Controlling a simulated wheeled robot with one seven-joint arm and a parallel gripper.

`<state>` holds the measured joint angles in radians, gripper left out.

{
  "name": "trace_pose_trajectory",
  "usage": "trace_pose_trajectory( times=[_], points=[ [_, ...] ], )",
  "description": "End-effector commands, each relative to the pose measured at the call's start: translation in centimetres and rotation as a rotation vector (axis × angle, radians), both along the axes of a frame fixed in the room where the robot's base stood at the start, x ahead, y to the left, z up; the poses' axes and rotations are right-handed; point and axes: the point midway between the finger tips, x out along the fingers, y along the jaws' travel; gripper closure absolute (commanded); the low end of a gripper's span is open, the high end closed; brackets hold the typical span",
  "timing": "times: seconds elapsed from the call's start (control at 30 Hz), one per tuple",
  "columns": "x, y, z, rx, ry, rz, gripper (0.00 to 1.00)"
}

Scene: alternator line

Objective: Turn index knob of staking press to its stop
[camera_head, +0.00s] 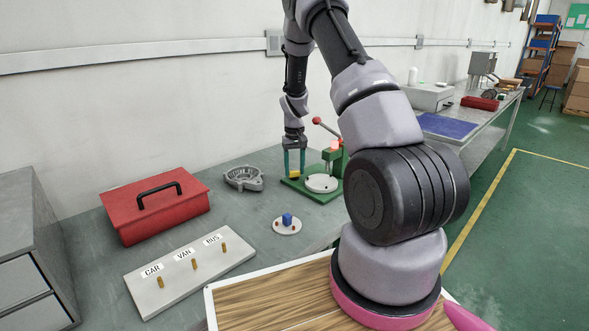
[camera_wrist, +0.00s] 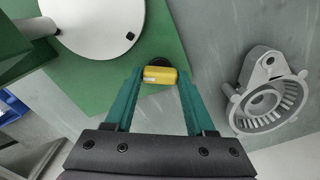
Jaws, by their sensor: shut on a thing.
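The staking press has a green base (camera_head: 316,192), a round white plate (camera_head: 322,184) and a lever with a red ball. In the wrist view, its green base (camera_wrist: 110,82) fills the upper left, with the white plate (camera_wrist: 92,22) on it. The yellow index knob (camera_wrist: 160,75) sits at the base's edge, with a dark round part just behind it. My gripper (camera_wrist: 158,80) has its two green fingers shut on the yellow knob, one on each side. In the head view, my gripper (camera_head: 294,172) points down at the left corner of the base, with the knob (camera_head: 294,177) between its fingertips.
A grey alternator housing (camera_head: 243,178) lies left of the press; it also shows in the wrist view (camera_wrist: 266,95). A round plate with a blue block (camera_head: 287,220) lies in front. A red toolbox (camera_head: 155,207) and a labelled peg board (camera_head: 188,267) stand at left.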

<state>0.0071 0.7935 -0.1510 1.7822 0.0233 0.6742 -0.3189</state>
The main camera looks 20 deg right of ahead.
Motion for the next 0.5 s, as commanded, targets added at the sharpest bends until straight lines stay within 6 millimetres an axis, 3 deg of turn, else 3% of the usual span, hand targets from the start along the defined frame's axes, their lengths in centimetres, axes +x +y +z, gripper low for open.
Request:
trace_pose_trajectory(
  times=[0.5],
  points=[
    [0.1,-0.02,0.09,-0.002,-0.003,-0.488,1.0]
  ],
)
